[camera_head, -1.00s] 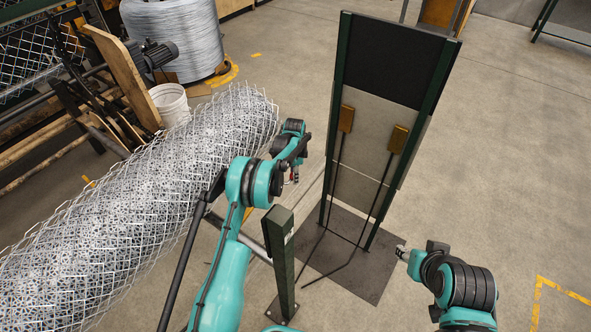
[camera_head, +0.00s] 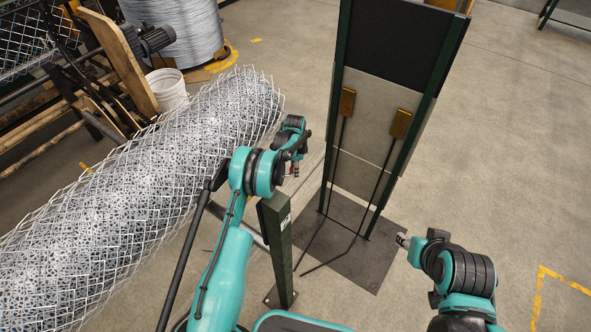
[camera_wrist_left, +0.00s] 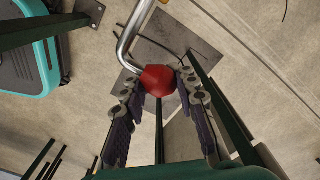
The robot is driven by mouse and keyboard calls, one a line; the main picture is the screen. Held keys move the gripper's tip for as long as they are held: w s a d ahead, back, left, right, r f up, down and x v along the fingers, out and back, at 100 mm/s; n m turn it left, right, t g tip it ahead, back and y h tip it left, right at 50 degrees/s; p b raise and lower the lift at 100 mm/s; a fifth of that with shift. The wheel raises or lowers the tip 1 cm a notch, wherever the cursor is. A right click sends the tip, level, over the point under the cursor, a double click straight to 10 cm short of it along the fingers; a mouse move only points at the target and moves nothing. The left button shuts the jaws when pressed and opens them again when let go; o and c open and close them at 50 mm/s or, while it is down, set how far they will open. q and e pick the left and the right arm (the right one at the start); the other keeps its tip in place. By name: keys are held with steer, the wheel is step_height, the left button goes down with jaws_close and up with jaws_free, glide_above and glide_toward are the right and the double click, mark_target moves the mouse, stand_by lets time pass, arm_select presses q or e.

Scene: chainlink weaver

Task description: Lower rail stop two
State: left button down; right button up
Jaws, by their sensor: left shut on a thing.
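A red knob (camera_wrist_left: 159,79) sits on the end of a bent metal rod (camera_wrist_left: 126,45) in the left wrist view. My left gripper (camera_wrist_left: 158,84) is shut on this knob, with a finger on each side. In the head view my left gripper (camera_head: 294,168) is small and partly hidden by its own arm, above and beside a dark green post (camera_head: 278,245) on a floor plate. The far end of the rod is outside the wrist view. My right gripper (camera_head: 403,241) is right of the panel stand; its fingers are too small to read.
A tall panel stand (camera_head: 375,130) with two wooden blocks (camera_head: 347,101) and thin dark rods stands ahead on a dark floor plate (camera_head: 350,262). A large chain-link mesh roll (camera_head: 140,190) lies at left. A white bucket (camera_head: 167,90) stands behind it. Floor at right is open.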

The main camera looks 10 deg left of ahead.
arm_select(q)
steer(key=c, duration=1.2)
jaws_free()
steer(key=shift+a+f, duration=0.1)
steer(key=shift+a, duration=0.35)
steer(key=shift+w+a+f, duration=0.1)
steer(key=shift+r, duration=0.45)
step_height(320, 180, up, 7)
steer(key=shift+r, duration=0.1)
